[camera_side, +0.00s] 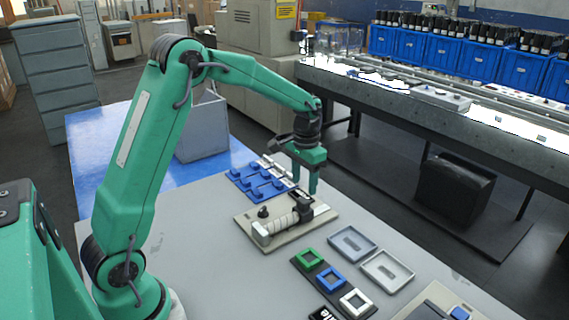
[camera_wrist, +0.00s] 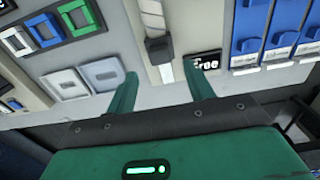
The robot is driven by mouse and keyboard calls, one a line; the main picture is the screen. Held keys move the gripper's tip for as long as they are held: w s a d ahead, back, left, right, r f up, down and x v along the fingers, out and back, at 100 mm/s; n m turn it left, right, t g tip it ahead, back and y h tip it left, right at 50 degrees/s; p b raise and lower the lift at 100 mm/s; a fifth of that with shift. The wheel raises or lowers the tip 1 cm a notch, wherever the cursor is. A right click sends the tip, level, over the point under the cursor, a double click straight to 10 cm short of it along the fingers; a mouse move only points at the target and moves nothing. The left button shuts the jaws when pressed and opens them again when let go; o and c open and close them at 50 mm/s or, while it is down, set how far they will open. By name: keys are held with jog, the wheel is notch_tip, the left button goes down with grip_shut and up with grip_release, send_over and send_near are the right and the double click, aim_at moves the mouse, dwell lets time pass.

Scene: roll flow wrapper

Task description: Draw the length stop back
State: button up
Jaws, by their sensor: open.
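A beige base plate (camera_side: 268,243) carries a pale cylindrical roll or bar (camera_side: 276,226) and a dark sliding block, probably the length stop, at its far end. In the wrist view this dark block (camera_wrist: 159,49) sits on a pale rail, with a short metal strip (camera_wrist: 166,73) below it. My gripper (camera_side: 304,180) points down over the far end of the plate. In the wrist view my open gripper (camera_wrist: 161,75) has one finger on each side of the strip, and nothing is held. Whether the fingers touch the block cannot be told.
A black label reading "Free" (camera_wrist: 204,61) lies beside the right finger. A blue fixture (camera_side: 258,184) stands just beyond the plate. Grey trays (camera_side: 352,243) and a holder with green, blue and white frames (camera_side: 331,281) lie nearer right. The grey table's front left is clear.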

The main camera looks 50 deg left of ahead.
aim_at(303, 200)
jog(key=shift+f, duration=2.85)
